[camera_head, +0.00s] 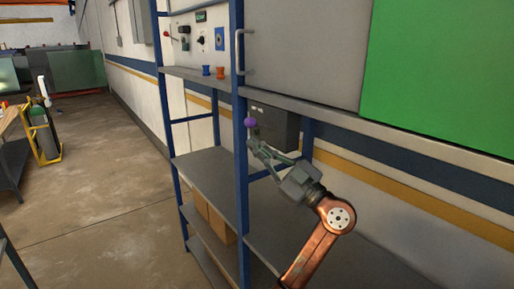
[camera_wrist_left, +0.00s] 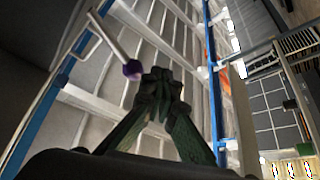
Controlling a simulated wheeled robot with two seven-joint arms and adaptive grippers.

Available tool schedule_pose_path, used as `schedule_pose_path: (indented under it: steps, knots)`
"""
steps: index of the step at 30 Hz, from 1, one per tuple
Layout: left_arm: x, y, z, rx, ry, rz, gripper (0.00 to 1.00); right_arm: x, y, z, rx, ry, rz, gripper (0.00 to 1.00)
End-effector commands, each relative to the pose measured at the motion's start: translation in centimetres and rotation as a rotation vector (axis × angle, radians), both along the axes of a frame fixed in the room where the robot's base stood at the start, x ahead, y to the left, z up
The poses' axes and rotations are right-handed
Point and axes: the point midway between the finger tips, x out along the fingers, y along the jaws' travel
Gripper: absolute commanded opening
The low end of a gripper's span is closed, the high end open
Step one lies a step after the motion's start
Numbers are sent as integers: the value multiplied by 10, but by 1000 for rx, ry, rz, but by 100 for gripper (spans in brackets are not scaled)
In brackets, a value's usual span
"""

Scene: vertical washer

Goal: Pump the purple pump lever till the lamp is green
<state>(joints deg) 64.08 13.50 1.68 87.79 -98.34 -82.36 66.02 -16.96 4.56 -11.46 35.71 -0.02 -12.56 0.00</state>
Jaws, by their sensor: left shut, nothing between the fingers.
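The purple knob of the pump lever (camera_head: 249,121) shows in front of the blue shelf post, beside a dark grey box (camera_head: 274,127) under the upper shelf. In the left wrist view the purple knob (camera_wrist_left: 132,69) sits at the end of a pale rod, just left of my fingertips. My left gripper (camera_head: 253,136) is shut and empty, with its tips just below the knob. The tips (camera_wrist_left: 160,78) look very close to the knob; I cannot tell whether they touch. I cannot make out the lamp's state. My right gripper is in neither view.
Blue posts (camera_head: 240,180) and grey shelves (camera_head: 212,170) stand around my left gripper. Cardboard boxes (camera_head: 213,217) sit on a lower shelf. A control panel (camera_head: 200,40) and orange and blue spools (camera_head: 220,73) are above. Open floor (camera_head: 100,190) lies left.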

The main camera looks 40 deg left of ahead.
Motion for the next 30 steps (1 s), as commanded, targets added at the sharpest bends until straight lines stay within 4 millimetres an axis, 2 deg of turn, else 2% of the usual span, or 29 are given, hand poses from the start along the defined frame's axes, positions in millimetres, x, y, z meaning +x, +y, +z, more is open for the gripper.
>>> schedule_pose_path:
  steps: [23, 26, 30]
  knots:
    - [0, -1, 1, 0, 0, 0, 0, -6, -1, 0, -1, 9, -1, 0]
    - [-2, -4, 6, 1, -2, 1, 0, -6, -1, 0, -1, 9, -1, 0]
    - [-7, -15, 23, 1, -3, 9, 0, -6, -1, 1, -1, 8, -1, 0]
